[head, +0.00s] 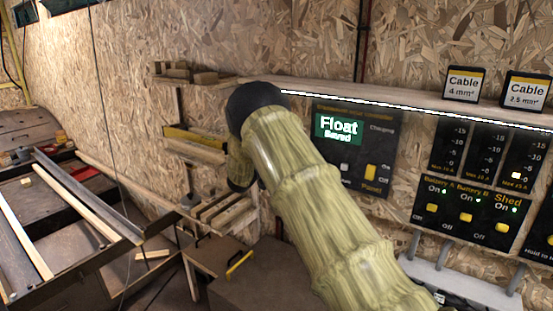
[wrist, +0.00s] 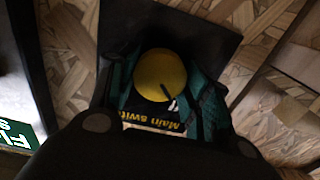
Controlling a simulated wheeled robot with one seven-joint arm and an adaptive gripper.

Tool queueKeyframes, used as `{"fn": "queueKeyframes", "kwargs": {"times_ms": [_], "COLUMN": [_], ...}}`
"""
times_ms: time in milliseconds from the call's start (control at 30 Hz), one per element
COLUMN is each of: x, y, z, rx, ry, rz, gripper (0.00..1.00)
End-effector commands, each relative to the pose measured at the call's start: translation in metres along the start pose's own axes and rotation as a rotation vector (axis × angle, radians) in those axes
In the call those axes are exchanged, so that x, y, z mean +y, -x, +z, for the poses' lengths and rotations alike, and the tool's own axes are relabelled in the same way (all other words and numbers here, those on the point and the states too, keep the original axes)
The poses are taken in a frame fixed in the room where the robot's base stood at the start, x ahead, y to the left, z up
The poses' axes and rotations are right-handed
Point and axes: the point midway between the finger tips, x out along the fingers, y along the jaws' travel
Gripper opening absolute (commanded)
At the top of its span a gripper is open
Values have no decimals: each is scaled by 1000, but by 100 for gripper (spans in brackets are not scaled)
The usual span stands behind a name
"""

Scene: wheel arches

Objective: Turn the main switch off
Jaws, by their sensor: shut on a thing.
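The main switch is a round yellow knob (wrist: 160,75) on a dark panel in the wrist view. A short dark line on the knob points down and slightly right, toward a white mark. The yellow words "Main switch" (wrist: 152,126) show below it, tilted. My gripper (wrist: 162,86) is shut on the knob, with one finger on each side. In the head view my own arm hides the gripper and the main switch.
A charge panel reading "Float" (head: 338,127) is right of my arm. A breaker panel with yellow switches (head: 466,217) is farther right, below a shelf with cable boxes (head: 463,84). A wooden rack (head: 195,150) stands left, and a trailer frame (head: 70,215) at far left.

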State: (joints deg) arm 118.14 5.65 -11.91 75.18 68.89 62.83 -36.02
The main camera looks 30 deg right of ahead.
Motion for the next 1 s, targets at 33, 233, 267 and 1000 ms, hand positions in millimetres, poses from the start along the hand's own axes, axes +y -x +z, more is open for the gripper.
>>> {"fn": "queueKeyframes", "kwargs": {"times_ms": [33, 233, 267, 1000], "x": [0, 0, 0, 0], "y": [0, 0, 0, 6], "z": [2, 2, 2, 0], "rx": [-2, -2, -2, 0], "ry": [6, 11, 11, 8], "rz": [0, 0, 0, 0], "gripper": [25, 25, 25, 71]}}
